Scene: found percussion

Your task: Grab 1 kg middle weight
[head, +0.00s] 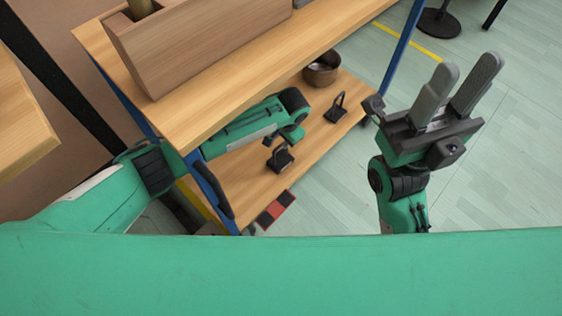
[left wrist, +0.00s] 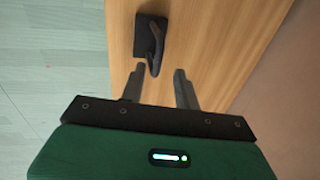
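Two black weights with upright handles stand on the lower wooden shelf in the head view, a nearer one (head: 280,158) and a farther one (head: 337,108). My left arm reaches in under the top board, and its gripper (head: 292,135) is beside the nearer weight; its fingers are hard to make out there. In the left wrist view my left gripper (left wrist: 159,71) is open, with one black weight (left wrist: 150,38) just ahead and its handle close to the fingertips. I cannot read any mass marking. My right gripper (head: 466,68) is open and empty, right of the shelf.
The top board (head: 235,85) lies above my left forearm and carries a long wooden box (head: 195,45). A dark bowl (head: 321,70) stands at the far end of the lower shelf (head: 325,135). A blue post (head: 400,50) rises at the shelf's corner. Open floor lies right.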

